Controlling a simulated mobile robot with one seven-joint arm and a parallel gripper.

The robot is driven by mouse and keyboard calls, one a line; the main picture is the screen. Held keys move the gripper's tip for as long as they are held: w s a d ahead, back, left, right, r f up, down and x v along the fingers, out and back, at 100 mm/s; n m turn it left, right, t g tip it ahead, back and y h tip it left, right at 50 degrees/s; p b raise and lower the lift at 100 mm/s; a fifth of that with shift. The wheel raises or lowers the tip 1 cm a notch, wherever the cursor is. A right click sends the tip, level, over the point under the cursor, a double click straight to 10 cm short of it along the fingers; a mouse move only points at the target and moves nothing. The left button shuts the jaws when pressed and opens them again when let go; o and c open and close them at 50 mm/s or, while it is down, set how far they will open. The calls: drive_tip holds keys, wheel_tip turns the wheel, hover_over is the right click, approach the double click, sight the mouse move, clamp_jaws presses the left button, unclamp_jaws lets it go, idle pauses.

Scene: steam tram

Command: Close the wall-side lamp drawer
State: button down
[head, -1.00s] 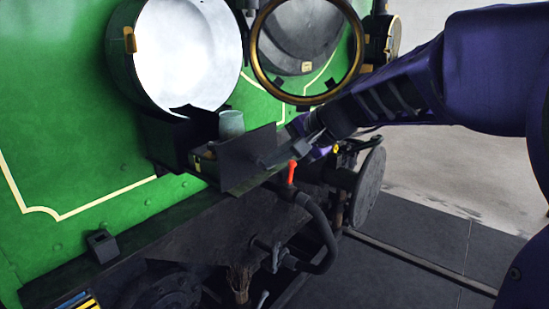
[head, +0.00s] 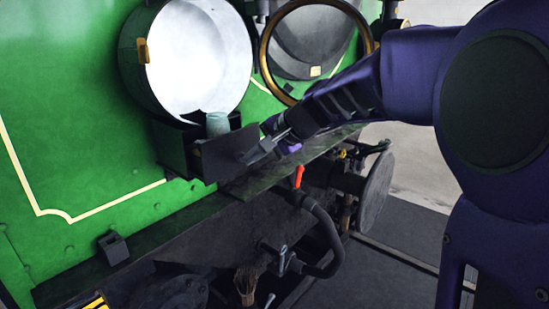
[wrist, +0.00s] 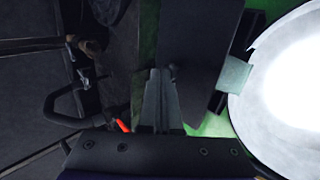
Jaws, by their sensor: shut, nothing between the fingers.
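The lamp drawer (head: 228,154) is a dark box with a flat front plate, low under the big white-faced lamp (head: 197,58). It stands partly out, with a gap behind its front plate. A small teal cup (head: 217,123) shows above the drawer, behind the plate. My gripper (head: 258,152) is shut and empty, its tips at the outer face of the plate, apparently touching it. In the wrist view the shut fingers (wrist: 158,90) lie beside the dark front plate (wrist: 203,45), and the teal cup (wrist: 234,75) shows past it. The drawer's inside is mostly hidden.
Below are a dark ledge (head: 150,235), a red-handled valve (head: 299,176), a black hose (head: 325,235) and a round buffer (head: 376,190). Open floor lies at right.

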sight(234, 146)
drive_tip(key=w+a+p, duration=0.1)
drive_tip(key=w+a, duration=0.1)
drive_tip(key=w+a+p, duration=0.1)
drive_tip(key=a, duration=0.2)
drive_tip(key=shift+w, duration=0.4)
drive_tip(key=shift+w+r, duration=0.1)
drive_tip(key=shift+r, duration=0.05)
drive_tip(key=shift+a, duration=0.1)
